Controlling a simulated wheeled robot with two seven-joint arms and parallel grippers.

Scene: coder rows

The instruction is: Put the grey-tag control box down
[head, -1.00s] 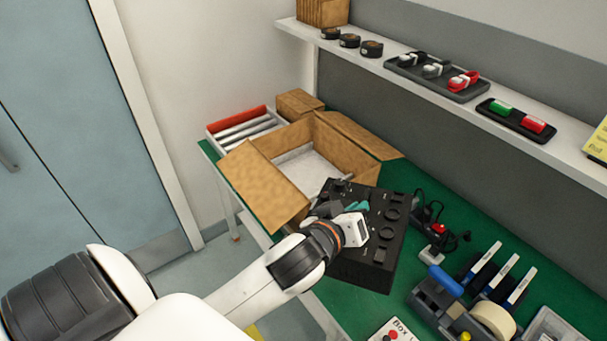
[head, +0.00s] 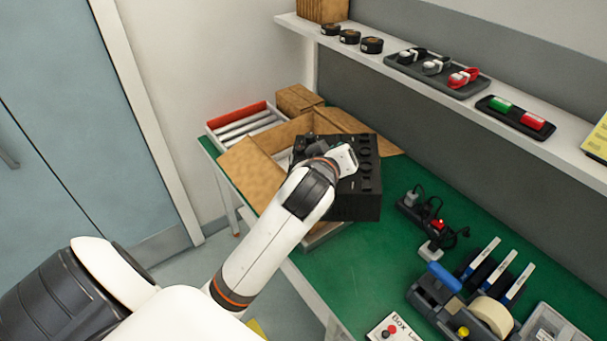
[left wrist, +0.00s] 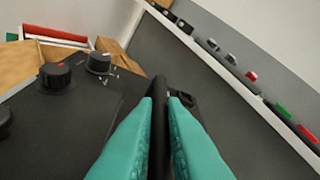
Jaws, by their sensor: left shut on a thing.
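The control box (head: 358,200) is black with several knobs on top, and no grey tag shows on it. My left gripper (left wrist: 161,100) has its teal fingers closed on a dark upright part of it. Two of its knobs (left wrist: 57,75) show at the left of the left wrist view. In the head view the box appears held up over the right part of the open cardboard carton (head: 250,174), hiding much of the carton's inside. My left wrist covers the fingertips in that view. My right gripper is not in view.
A clear stretch of green bench top (head: 345,270) lies in front of the carton. A tray of rolls (head: 243,122) is behind left. A shelf (head: 470,108) runs above.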

